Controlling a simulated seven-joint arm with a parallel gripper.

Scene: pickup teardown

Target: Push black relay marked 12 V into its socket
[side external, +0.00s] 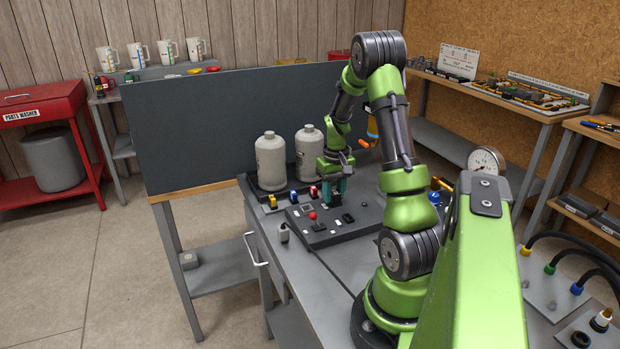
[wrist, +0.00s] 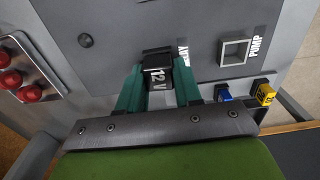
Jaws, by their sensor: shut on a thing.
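The black relay (wrist: 157,75) shows in the wrist view with white "12 V" lettering facing the camera. My gripper (wrist: 159,70) is shut on it, with one teal finger on each side. The relay is at the grey panel (wrist: 115,50), beside a partly covered label ending in "LAY". Its socket is hidden behind the relay and fingers, so I cannot tell how deep the relay sits. In the side external view, my gripper (side external: 334,188) points down over the far part of the panel, and the relay cannot be made out there.
A white square frame (wrist: 235,52) marked PUMP is right of the relay. Blue (wrist: 223,92) and yellow (wrist: 265,94) connectors stand near the panel edge. A red-knobbed lever (side external: 313,217) rises from the panel. Two grey bottles (side external: 270,162) stand behind, close to the arm.

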